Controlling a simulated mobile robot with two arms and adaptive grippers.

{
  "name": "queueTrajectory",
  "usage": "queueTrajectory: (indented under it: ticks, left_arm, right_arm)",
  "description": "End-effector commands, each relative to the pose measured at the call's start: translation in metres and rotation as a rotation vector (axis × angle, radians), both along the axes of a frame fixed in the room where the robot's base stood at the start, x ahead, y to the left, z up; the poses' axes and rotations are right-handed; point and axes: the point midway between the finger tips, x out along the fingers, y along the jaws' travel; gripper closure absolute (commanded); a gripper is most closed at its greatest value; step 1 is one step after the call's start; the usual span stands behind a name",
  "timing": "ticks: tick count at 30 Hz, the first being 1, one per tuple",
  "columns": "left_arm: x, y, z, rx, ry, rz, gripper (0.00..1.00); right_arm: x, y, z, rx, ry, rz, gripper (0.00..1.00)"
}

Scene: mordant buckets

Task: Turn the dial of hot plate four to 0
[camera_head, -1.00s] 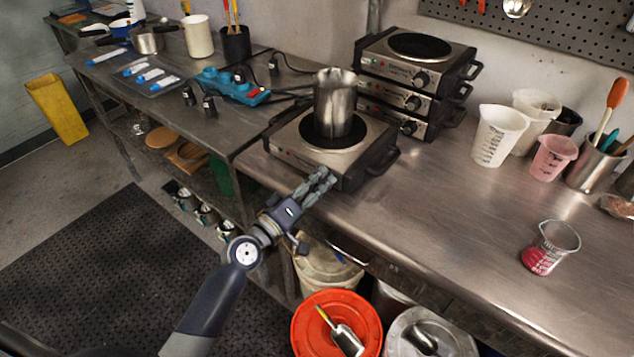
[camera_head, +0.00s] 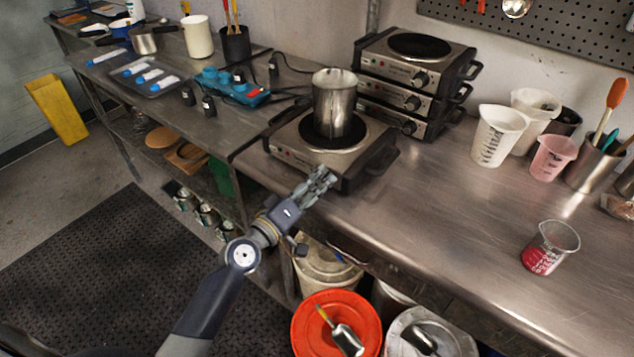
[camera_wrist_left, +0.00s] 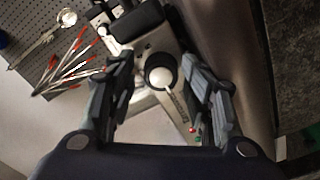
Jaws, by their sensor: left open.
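A single silver hot plate (camera_head: 290,150) with a black round top stands at the front edge of the metal bench, with a steel pot (camera_head: 333,105) on it. My left gripper (camera_head: 322,178) is at its front panel and hides the dial in the head view. In the left wrist view, the dial (camera_wrist_left: 160,76), dark with a pale pointer, lies between the spread fingers of my open left gripper (camera_wrist_left: 160,88). I cannot tell whether a finger touches it, nor read its scale. My right gripper is not in view.
Stacked hot plates (camera_head: 415,75) stand behind at the right. A beaker of red liquid (camera_head: 548,250) and plastic jugs (camera_head: 498,135) are on the bench to the right. A blue power strip (camera_head: 232,85) lies left. Lidded buckets (camera_head: 337,325) stand below.

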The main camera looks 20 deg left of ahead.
Motion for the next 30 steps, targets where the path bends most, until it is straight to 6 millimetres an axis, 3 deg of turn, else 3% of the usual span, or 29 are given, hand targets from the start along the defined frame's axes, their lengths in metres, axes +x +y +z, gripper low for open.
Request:
queueTrajectory:
  ticks: [15, 30]
  left_arm:
    - [-0.065, 0.022, -0.002, 0.003, 0.003, -0.002, 0.5]
    - [-0.071, 0.024, 0.001, -0.001, -0.001, -0.002, 0.5]
  right_arm:
    - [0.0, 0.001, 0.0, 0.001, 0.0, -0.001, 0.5]
    - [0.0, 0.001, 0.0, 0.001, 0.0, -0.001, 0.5]
